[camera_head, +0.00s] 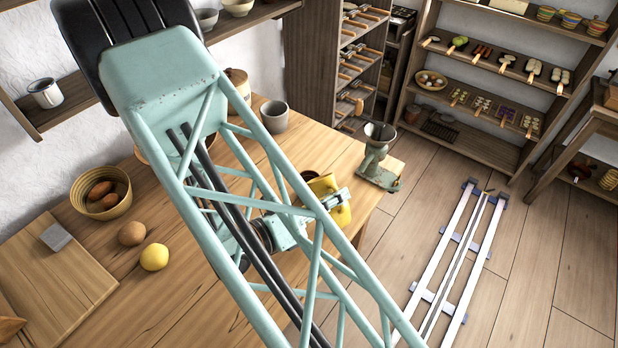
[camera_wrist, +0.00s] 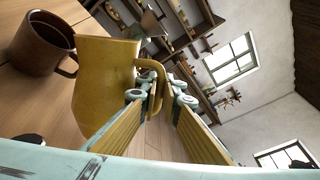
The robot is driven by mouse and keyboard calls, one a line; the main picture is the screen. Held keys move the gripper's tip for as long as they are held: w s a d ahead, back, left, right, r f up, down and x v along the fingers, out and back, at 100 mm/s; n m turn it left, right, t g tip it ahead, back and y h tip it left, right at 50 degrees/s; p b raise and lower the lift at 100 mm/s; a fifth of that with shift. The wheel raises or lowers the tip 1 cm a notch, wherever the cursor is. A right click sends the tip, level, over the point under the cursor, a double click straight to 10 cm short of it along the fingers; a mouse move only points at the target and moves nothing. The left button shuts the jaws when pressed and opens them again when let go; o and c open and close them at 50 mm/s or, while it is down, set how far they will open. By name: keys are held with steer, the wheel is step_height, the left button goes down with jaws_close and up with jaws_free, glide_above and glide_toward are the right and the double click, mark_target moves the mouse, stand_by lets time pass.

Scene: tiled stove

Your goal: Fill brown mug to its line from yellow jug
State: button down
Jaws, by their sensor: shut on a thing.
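The yellow jug (camera_wrist: 103,82) is large in the wrist view, close to my gripper (camera_wrist: 163,92). My gripper's two fingers are shut on the jug's handle. The brown mug (camera_wrist: 35,52) stands upright on the wooden table, beside the jug, with its handle toward it. Its inside looks dark; I cannot see a line or a liquid level. In the head view, the jug (camera_head: 341,213) shows near the table's right edge, partly hidden by my arm. The mug (camera_head: 309,176) is just behind it, mostly hidden. I cannot tell whether the jug is slightly tilted.
A grey cup (camera_head: 274,116) and a green grinder-like device (camera_head: 377,158) stand on the table's far side. A basket (camera_head: 101,190), a brown round item (camera_head: 131,233), a yellow fruit (camera_head: 154,257) and a cutting board (camera_head: 60,285) lie at left. Floor rails (camera_head: 450,265) lie to the right.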

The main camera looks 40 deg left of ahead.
mark_target(335, 186)
steer(key=shift+w+a+r+n+p, duration=0.15)
steer(key=shift+a+r+n+p, duration=0.15)
steer(key=shift+r+n+p, duration=0.35)
steer(key=shift+w+a+r+n+p, duration=0.2)
steer(key=shift+a+r+p, duration=0.2)
steer(key=shift+p, duration=0.6)
steer(key=shift+w+a+r+n+p, duration=0.1)
steer(key=shift+a+r+n+p, duration=0.15)
steer(key=shift+r+n+p, duration=0.4)
stand_by(5.3)
